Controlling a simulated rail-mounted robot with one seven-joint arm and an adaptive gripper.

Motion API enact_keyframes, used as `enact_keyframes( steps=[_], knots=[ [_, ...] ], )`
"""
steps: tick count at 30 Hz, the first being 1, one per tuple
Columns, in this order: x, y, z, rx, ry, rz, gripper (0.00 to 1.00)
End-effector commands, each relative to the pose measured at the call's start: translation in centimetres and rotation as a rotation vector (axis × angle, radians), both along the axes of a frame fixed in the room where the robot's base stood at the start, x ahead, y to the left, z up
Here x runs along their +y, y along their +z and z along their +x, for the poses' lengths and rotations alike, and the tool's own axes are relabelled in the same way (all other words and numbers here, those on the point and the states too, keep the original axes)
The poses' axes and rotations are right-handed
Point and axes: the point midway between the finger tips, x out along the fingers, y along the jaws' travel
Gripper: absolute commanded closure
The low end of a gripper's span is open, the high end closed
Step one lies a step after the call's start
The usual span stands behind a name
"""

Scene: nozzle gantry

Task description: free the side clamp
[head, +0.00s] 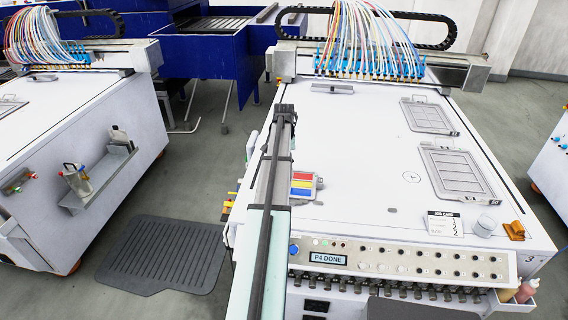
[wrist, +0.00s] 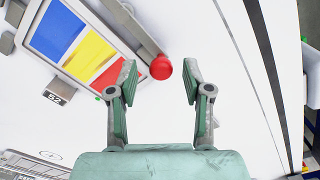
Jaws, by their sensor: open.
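A small frame (wrist: 113,55) holding blue, yellow and red panels lies on the white table, and the same frame shows in the head view (head: 317,183). A grey bar (wrist: 130,24) with a round red knob (wrist: 161,68) runs along its edge; I take it to be the side clamp's lever. My gripper (wrist: 157,75) is open and empty. The knob appears between its two fingertips in the wrist view, but I cannot tell whether it is level with them or beyond them. In the head view my arm hides the knob.
A small block marked 52 (wrist: 57,97) sits beside the frame. Two grey framed plates (head: 458,173) (head: 429,116) lie on the table's right side. A control panel with a "P4 DONE" display (head: 328,259) runs along the front edge. The table's middle is clear.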

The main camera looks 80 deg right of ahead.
Motion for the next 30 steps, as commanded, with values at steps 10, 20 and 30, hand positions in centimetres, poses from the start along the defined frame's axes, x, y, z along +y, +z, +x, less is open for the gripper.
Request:
enact_keyframes(
  steps=[10, 20, 30],
  knots=[
    [-0.1, 4.1, 0.0, 0.000, 0.000, -0.002, 0.50],
    [-0.1, 10.0, 0.0, 0.000, -0.001, -0.002, 0.50],
    [0.0, 12.0, -0.1, 0.000, -0.001, 0.000, 0.50]
  ],
)
